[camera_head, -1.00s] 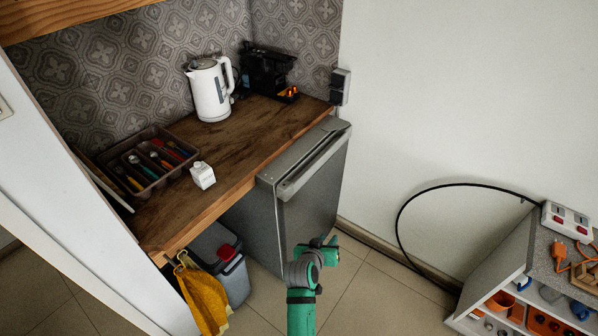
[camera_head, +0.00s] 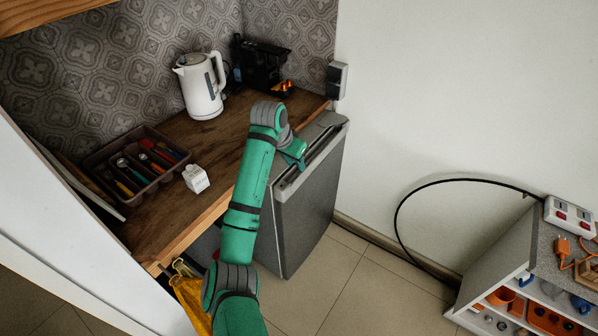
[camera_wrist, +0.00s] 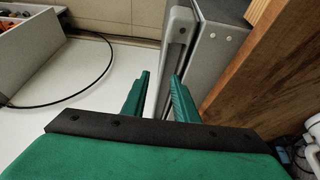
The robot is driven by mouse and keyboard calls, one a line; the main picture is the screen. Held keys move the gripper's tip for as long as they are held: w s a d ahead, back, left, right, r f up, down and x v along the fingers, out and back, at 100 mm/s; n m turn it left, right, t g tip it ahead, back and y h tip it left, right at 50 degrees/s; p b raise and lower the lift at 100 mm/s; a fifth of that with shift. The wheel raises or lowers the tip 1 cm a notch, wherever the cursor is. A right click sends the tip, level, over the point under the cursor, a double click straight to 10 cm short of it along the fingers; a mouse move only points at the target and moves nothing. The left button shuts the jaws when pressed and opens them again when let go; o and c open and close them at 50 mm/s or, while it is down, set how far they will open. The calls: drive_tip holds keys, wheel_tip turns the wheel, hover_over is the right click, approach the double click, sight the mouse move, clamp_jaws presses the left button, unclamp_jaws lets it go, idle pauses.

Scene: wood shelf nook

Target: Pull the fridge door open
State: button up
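The grey fridge (camera_head: 312,205) stands under the right end of the wooden counter. Its door (camera_head: 308,215) faces the room and looks closed or nearly so, with a dark groove along its top edge. My gripper (camera_head: 297,160) is at the top of the door, partly hidden by my arm. In the wrist view, my gripper (camera_wrist: 160,76) is open, with its two green fingers apart. The door's pale top edge, with a long raised handle strip (camera_wrist: 177,42), lies just ahead of the fingertips, nearer the right finger. Contact cannot be told.
The wooden counter (camera_head: 150,230) holds a white kettle (camera_head: 203,88), a black coffee machine (camera_head: 262,66), a cutlery tray (camera_head: 135,165) and a small white carton (camera_head: 196,179). A shelf unit (camera_head: 500,255) and black cable (camera_head: 405,200) are at right. Tiled floor before the fridge is free.

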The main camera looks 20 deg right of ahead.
sight(300, 175)
drive_tip(key=x, duration=0.8)
drive_tip(key=shift+w+a+f, duration=0.15)
drive_tip(key=shift+w+f, duration=0.1)
drive_tip(key=shift+f, duration=0.15)
drive_tip(key=shift+w+d+f, duration=0.2)
drive_tip(key=shift+d+f, duration=0.05)
drive_tip(key=shift+f, duration=0.4)
drive_tip(key=shift+c, duration=0.7)
clamp_jaws()
